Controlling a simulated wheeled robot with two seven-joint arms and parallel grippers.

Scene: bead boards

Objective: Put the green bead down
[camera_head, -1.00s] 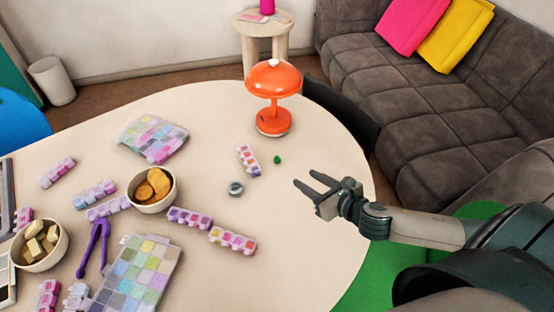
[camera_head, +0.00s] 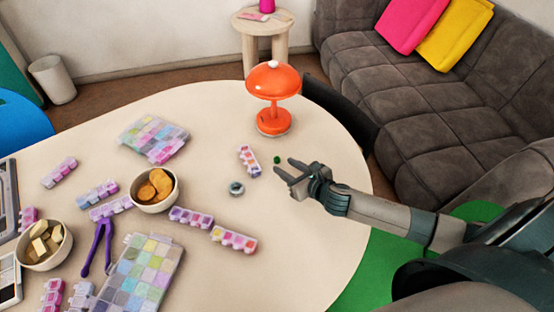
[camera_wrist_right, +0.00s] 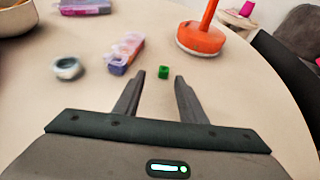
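The green bead (camera_head: 277,160) lies on the table (camera_head: 300,240), to the right of a small bead case and in front of the orange lamp. My right gripper (camera_head: 283,169) is open and empty just beside the bead. In the right wrist view the bead (camera_wrist_right: 163,72) sits just ahead of the gap between the open fingertips of my right gripper (camera_wrist_right: 153,80), apart from both. My left gripper is not in view.
The orange lamp (camera_head: 272,84) stands behind the bead. A bead case (camera_head: 249,160) and a small grey ring-shaped dish (camera_head: 236,188) lie to its left. Bowls, bead boards (camera_head: 141,272) and cases fill the left. The right front of the table is clear.

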